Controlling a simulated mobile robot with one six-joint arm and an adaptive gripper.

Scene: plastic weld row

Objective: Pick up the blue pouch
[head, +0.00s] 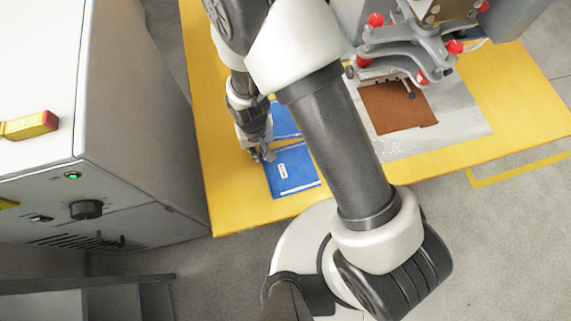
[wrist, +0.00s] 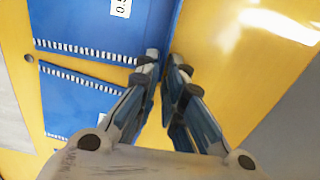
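A flat blue pouch (head: 290,172) with a white label lies on the yellow table, near its front left. It also fills the top left of the wrist view (wrist: 85,25), with a white striped seam along its end. My gripper (wrist: 165,62) is nearly closed at the pouch's edge, beside the seam corner. A strip of blue runs up between the fingers, and a crease shows along that edge. In the head view my gripper (head: 262,156) is low at the pouch's left edge. My arm hides part of the pouches' right side.
A second blue pouch (head: 284,119) lies just behind the first; it also shows lower left in the wrist view (wrist: 80,98). A machine with red knobs (head: 375,20) stands over a brown sheet (head: 398,106) at right. A white cabinet (head: 130,120) stands left of the yellow table (head: 232,212).

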